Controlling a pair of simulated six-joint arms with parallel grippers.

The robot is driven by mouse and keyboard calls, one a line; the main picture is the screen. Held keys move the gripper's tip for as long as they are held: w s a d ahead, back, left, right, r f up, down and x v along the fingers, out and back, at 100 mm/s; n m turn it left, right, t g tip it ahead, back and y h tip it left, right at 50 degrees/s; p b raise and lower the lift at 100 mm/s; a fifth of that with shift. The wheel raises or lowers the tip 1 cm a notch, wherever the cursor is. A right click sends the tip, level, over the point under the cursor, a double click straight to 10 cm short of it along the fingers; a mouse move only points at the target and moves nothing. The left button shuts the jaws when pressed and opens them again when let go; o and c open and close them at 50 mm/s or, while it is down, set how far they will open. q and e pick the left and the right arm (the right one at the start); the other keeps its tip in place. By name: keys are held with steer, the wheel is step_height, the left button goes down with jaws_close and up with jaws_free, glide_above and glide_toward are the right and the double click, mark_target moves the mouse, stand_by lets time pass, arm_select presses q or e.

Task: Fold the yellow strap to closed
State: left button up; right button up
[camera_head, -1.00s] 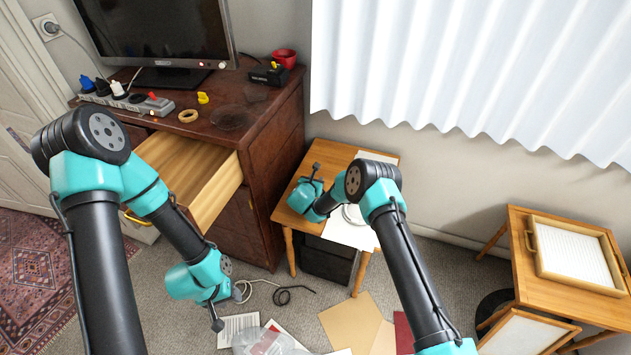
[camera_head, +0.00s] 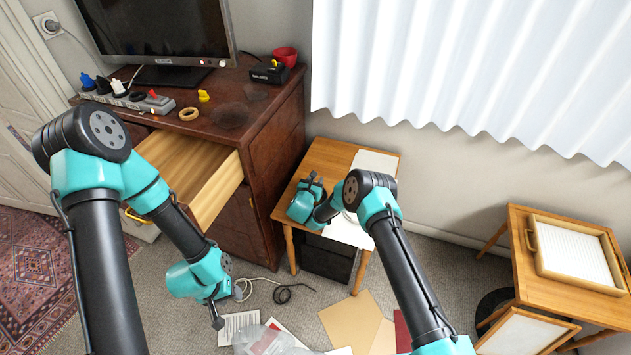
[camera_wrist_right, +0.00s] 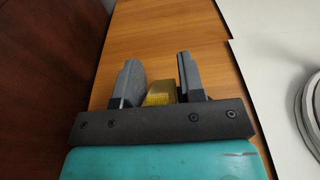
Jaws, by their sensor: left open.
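A small yellow piece (camera_wrist_right: 160,92), seemingly the yellow strap, shows between the fingers of my right gripper (camera_wrist_right: 158,75) in the right wrist view. Its lower end is hidden behind the gripper's dark body. The two grey fingers stand apart on either side of it; I cannot tell whether both press on it. In the head view my right gripper (camera_head: 313,180) is low over the left part of the small wooden table (camera_head: 326,153), and the strap cannot be made out there. My left gripper (camera_head: 217,322) hangs open and empty above the floor papers.
White sheets (camera_head: 376,162) lie on the small table's right side. The dark cabinet (camera_head: 275,140) with its open drawer (camera_head: 195,165) stands close on the left. Papers (camera_head: 350,310) and a cable (camera_head: 285,292) lie on the floor. Another table (camera_head: 520,255) with a tray stands right.

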steer(key=o, duration=0.3)
steer(key=shift+r, duration=0.8)
step_height(320, 180, up, 2)
steer(key=shift+r, duration=0.15)
steer(key=s+a+r, duration=0.1)
steer(key=s, duration=1.5)
